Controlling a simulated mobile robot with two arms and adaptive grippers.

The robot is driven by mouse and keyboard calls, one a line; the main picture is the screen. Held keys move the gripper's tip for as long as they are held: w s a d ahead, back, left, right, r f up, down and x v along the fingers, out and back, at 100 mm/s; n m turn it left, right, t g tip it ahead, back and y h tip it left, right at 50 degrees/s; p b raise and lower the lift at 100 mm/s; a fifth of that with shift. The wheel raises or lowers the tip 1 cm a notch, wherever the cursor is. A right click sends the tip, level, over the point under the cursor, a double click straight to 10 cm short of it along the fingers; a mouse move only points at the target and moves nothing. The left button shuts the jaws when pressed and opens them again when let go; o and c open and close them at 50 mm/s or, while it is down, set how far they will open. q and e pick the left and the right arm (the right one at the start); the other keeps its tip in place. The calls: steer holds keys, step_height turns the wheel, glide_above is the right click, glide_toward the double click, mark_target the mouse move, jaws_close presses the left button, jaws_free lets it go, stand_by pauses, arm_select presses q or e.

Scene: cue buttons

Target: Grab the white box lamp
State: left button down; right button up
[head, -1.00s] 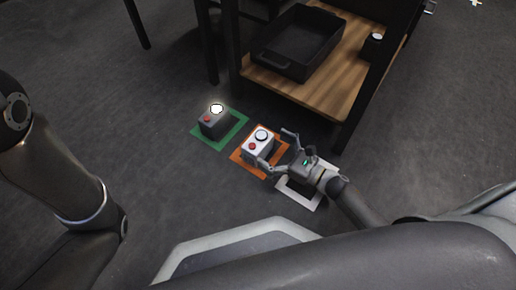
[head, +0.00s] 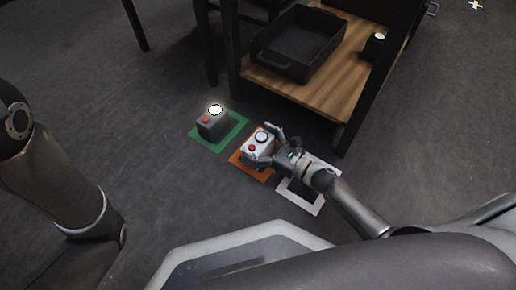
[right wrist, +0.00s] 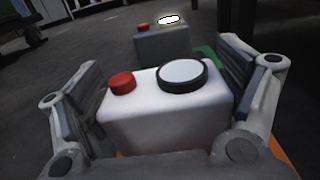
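The white box lamp (head: 259,145) stands on the orange-framed mat (head: 238,165). It has a red button and a black-ringed white disc, unlit, on top. In the right wrist view the white box (right wrist: 165,115) fills the space between the fingers. My right gripper (head: 262,146) is open, with one finger on each side of the box; the gaps are small, and contact cannot be made out. My left arm shows at the left of the head view, but its gripper is out of view.
A grey box (head: 212,124) with a red button and a glowing lamp stands on a green-framed mat (head: 209,145). A white-framed mat (head: 318,205) lies under my right wrist. A wooden-shelved rack (head: 350,93) holding a black tray (head: 260,53) stands behind. Open floor lies left.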

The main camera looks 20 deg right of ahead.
steer(key=shift+r, duration=0.1)
steer(key=c, duration=0.4)
steer(key=shift+r, duration=0.1)
